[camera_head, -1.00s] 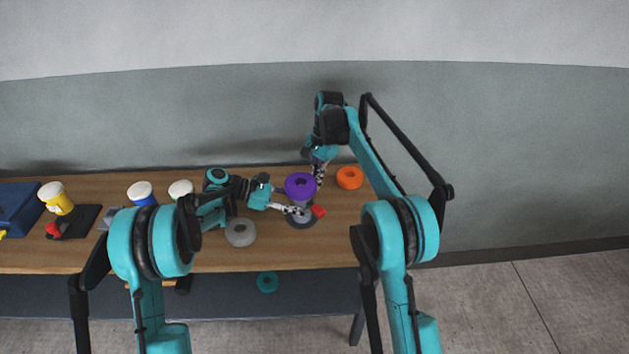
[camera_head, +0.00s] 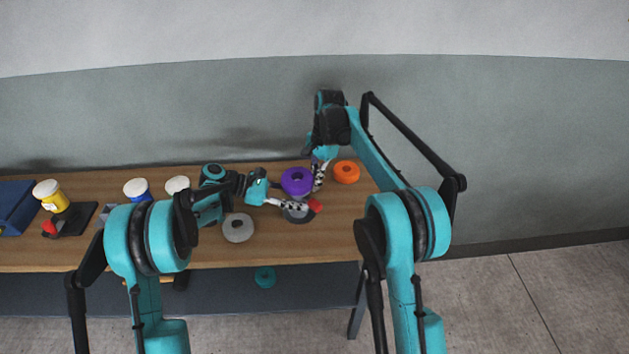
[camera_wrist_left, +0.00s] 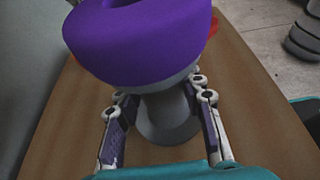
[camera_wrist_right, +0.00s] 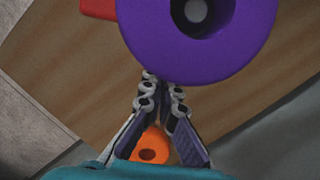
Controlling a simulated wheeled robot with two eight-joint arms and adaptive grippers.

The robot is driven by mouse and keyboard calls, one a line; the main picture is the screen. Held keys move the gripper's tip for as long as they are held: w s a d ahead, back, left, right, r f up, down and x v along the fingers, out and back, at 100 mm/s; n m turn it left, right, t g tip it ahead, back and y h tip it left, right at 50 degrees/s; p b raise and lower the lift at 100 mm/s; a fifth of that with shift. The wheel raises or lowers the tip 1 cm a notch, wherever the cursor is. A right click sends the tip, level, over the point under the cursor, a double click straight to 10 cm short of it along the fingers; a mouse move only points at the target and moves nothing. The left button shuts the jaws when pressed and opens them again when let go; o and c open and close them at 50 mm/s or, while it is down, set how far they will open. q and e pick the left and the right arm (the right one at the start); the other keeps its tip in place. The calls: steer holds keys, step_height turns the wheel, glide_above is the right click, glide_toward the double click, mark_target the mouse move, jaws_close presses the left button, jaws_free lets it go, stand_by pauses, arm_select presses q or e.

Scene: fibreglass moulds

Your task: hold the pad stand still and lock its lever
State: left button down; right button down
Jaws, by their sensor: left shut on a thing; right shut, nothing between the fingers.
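The pad stand has a round purple pad (camera_head: 297,181) on a grey post and base (camera_head: 298,216), with a red lever (camera_head: 316,206) low on its right side. It stands upright on the table. My left gripper (camera_head: 303,207) is shut on the grey post (camera_wrist_left: 165,115) under the pad, seen in the left wrist view. My right gripper (camera_head: 318,186) is shut and empty, just right of the pad and above the lever. In the right wrist view its closed tips (camera_wrist_right: 160,84) are at the pad's edge; the red lever (camera_wrist_right: 97,8) shows beyond, partly hidden by the pad.
An orange ring (camera_head: 346,172) lies right of the stand, and a grey ring (camera_head: 239,228) lies left of it. White-lidded pots (camera_head: 137,188) and a blue box (camera_head: 14,205) are further left. The table's right edge is close to the stand.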

steer(key=shift+s+d, duration=0.25)
steer(key=shift+s, duration=0.45)
steer(key=shift+s+d, duration=0.2)
steer(key=shift+s, duration=0.45)
steer(key=shift+s+d, duration=0.25)
steer(key=shift+s, duration=0.45)
steer(key=shift+w, duration=0.1)
steer(key=shift+w+d, duration=0.55)
steer(key=shift+w, duration=0.25)
steer(key=shift+w+d, duration=0.5)
steer(key=shift+w, duration=0.35)
steer(key=shift+w+d, duration=0.55)
steer(key=shift+w, duration=0.25)
steer(key=shift+r, duration=0.1)
steer(key=s+d+r, duration=0.2)
steer(key=s+r, duration=0.1)
steer(key=r, duration=0.9)
steer(key=shift+s+y, duration=0.3)
steer(key=shift+s, duration=0.1)
steer(key=shift+f, duration=0.15)
